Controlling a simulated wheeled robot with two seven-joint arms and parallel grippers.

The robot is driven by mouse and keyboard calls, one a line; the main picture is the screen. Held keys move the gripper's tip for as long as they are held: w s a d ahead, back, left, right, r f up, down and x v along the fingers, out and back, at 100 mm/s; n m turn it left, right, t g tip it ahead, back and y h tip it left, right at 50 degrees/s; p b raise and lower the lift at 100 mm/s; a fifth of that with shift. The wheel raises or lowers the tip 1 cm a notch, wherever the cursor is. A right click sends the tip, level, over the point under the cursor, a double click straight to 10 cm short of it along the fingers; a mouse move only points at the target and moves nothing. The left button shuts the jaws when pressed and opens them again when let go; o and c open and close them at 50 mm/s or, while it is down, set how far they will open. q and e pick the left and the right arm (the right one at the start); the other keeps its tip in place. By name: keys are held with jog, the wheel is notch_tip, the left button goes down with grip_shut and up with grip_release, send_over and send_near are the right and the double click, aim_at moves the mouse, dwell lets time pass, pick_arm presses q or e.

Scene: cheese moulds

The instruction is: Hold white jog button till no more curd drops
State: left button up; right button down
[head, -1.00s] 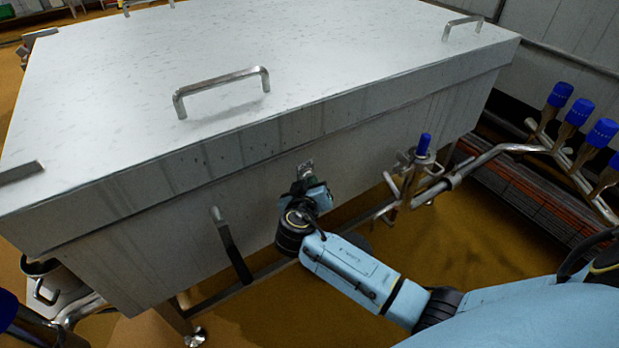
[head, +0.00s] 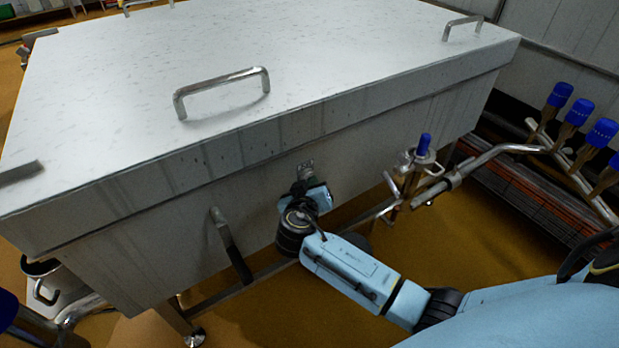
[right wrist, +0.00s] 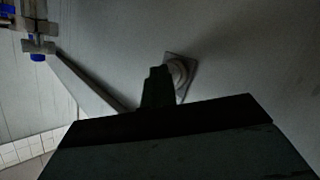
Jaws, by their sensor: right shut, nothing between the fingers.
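The button is a round pale-grey knob on a small square plate (right wrist: 183,70) on the vat's side wall, seen in the right wrist view. In the head view only the small plate (head: 306,168) shows, just above my gripper. My right gripper (head: 303,184) is shut and empty, with its tips up against or very near the knob. In the right wrist view its dark fingers (right wrist: 157,84) overlap the knob's left edge; whether they touch it I cannot tell. No curd shows. My left gripper is out of view.
The large steel vat (head: 330,60) has a flat lid with handles (head: 222,90). A black-gripped lever (head: 232,248) hangs on its side, left of my gripper. To the right are a blue-topped valve (head: 424,145) and pipes with blue caps (head: 578,112). Orange floor lies below.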

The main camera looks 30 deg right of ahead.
jog(key=shift+s+p, duration=0.35)
jog(key=shift+s, duration=0.55)
jog(key=shift+s+d+p, duration=0.15)
jog(key=shift+s+p, duration=0.3)
jog(key=shift+s, duration=0.8)
jog(key=shift+s+d+p, duration=0.15)
jog(key=shift+s+p, duration=0.3)
jog(key=shift+s, duration=0.8)
jog(key=shift+r, duration=0.1)
